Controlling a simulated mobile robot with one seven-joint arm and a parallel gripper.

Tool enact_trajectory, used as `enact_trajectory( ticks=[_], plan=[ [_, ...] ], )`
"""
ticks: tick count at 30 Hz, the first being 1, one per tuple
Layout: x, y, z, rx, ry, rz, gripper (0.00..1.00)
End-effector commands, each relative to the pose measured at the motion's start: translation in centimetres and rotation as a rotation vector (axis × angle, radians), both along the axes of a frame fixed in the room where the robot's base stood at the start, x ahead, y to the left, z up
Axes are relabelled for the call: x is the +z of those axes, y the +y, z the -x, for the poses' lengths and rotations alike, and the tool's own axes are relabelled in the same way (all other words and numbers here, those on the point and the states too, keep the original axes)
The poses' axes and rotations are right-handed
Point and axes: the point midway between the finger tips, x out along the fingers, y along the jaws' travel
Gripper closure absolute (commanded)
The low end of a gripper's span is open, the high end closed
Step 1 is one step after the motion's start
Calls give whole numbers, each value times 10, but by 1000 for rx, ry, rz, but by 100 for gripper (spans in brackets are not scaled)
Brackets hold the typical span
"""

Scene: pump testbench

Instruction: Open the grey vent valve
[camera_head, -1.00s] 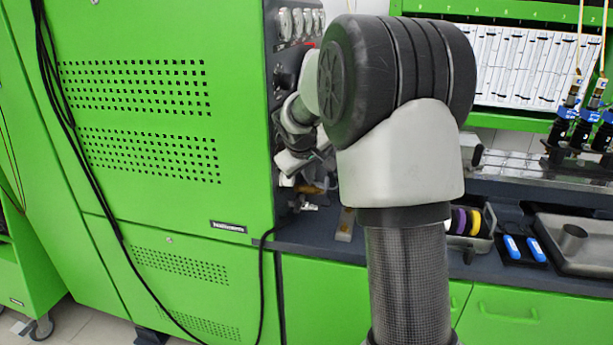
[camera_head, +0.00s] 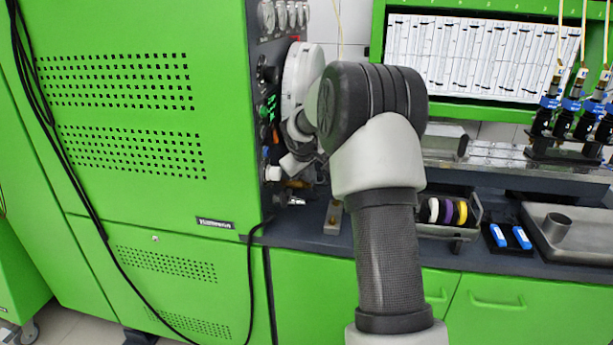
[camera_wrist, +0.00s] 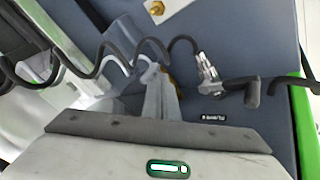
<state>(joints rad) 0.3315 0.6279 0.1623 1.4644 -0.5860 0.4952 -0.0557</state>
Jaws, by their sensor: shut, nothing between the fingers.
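In the wrist view, a silver fitting (camera_wrist: 207,66) with a black lever-like piece (camera_wrist: 252,92) stands out from the dark panel (camera_wrist: 232,45). I cannot tell for certain which part is the grey vent valve. My gripper (camera_wrist: 161,76) is shut and empty, its grey fingers left of the silver fitting and apart from it in the picture. In the head view, my arm's end is beside the panel, and the fingertips cannot be made out. A metal fitting (camera_head: 297,201) shows low on the panel's side there.
The green cabinet (camera_head: 120,60) carries gauges (camera_head: 283,15) and coloured knobs (camera_head: 267,110) on its side panel, close to my arm. A black coiled cable (camera_wrist: 105,62) runs near my fingers. The dark bench (camera_head: 300,233) holds a tray of discs (camera_head: 450,215) and blue items (camera_head: 510,237).

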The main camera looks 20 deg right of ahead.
Motion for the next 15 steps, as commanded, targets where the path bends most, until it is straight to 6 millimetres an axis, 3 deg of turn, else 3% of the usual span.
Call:
enact_trajectory(
  ticks=[5, 15],
  plan=[
    [3, -3, 1, 15, 3, -1, 100],
    [7, -19, -2, 214, 4, -4, 100]
  ],
)
